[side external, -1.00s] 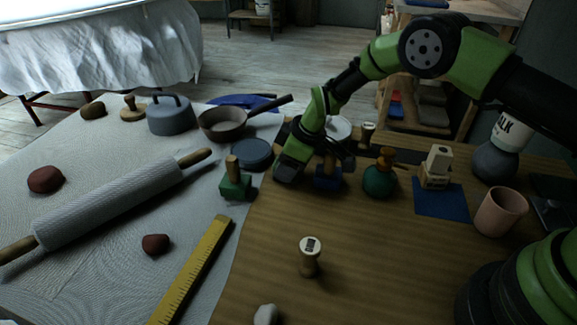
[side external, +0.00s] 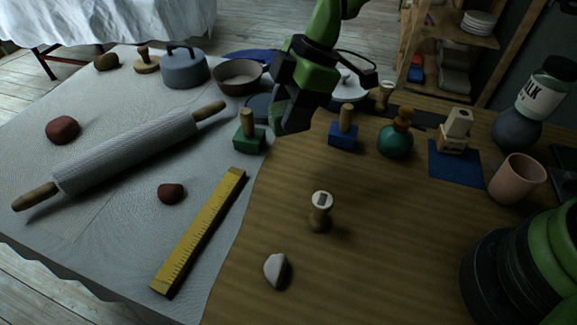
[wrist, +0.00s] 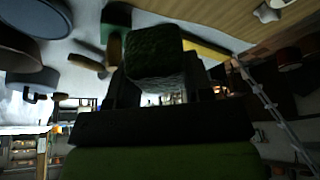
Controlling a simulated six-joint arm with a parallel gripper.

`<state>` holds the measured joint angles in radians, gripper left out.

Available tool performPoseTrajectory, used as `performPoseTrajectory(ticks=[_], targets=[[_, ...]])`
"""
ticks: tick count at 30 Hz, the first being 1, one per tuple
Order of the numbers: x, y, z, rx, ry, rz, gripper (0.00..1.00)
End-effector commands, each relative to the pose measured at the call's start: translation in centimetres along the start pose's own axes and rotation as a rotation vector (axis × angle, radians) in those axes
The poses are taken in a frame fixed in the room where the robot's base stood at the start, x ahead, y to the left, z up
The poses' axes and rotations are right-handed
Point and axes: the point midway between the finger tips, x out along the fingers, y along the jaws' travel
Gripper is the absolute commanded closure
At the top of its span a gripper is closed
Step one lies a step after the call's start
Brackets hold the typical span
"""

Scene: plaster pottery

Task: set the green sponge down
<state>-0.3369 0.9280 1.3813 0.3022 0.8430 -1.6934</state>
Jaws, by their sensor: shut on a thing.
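My gripper (side external: 292,112) hangs above the table near the edge where the grey cloth meets the wood. It is shut on the green sponge (wrist: 154,52), a dark green block with a paler grey side, seen between the jaws in the wrist view.
A wooden stamp (side external: 320,212) and a pale stone (side external: 276,270) stand on the wood in front. A yellow ruler (side external: 200,230) and a rolling pin (side external: 125,153) lie on the cloth. The front wood is mostly clear.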

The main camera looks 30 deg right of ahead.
Motion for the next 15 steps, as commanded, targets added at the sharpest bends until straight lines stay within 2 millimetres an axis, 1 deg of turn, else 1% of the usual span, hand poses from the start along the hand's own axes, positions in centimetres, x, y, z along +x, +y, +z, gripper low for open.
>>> performPoseTrajectory(ticks=[1, 4, 10, 15], targets=[[0.1, -0.8, -0.4, -0.049, 0.004, -0.019, 0.75], [0.8, -1.6, -0.6, -0.111, 0.010, -0.045, 0.75], [4.2, -1.9, 0.7, -0.129, 0.011, -0.053, 0.75], [5.9, -1.8, 1.3, -0.129, 0.011, -0.051, 0.75]])
